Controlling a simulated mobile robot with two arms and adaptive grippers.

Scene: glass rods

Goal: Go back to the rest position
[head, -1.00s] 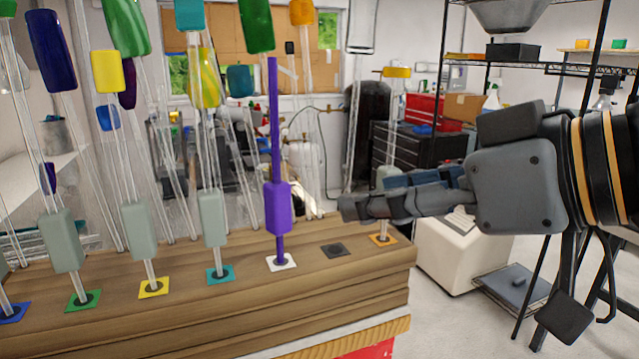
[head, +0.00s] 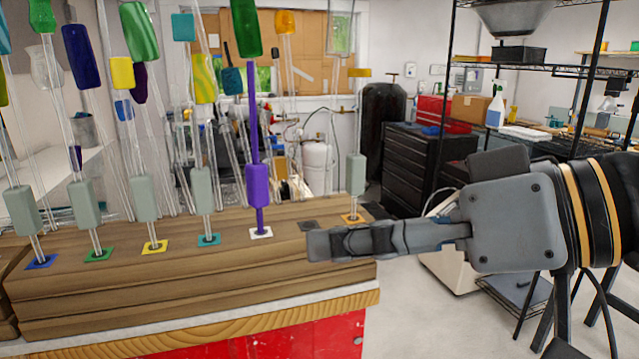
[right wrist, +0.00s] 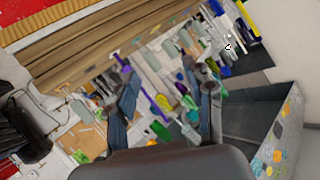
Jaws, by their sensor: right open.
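My right gripper (head: 318,244) comes in from the right in the head view, in front of the wooden rod stand (head: 180,290). It is open and empty; its two fingers stand apart in the right wrist view (right wrist: 168,95). A purple rod (head: 257,185) stands upright in the white-marked hole, left of the gripper and apart from it. Several clear rods with pale grips, such as the one at the teal mark (head: 202,190), stand along the same row. A rod with a pale grip (head: 356,173) stands at the orange mark. The dark-marked hole (head: 309,225) is empty. My left gripper is out of view.
The stand sits on a workbench with a red front (head: 330,338). Behind are a black tool chest (head: 405,165), a white machine (head: 450,255) and a wire shelf (head: 570,63).

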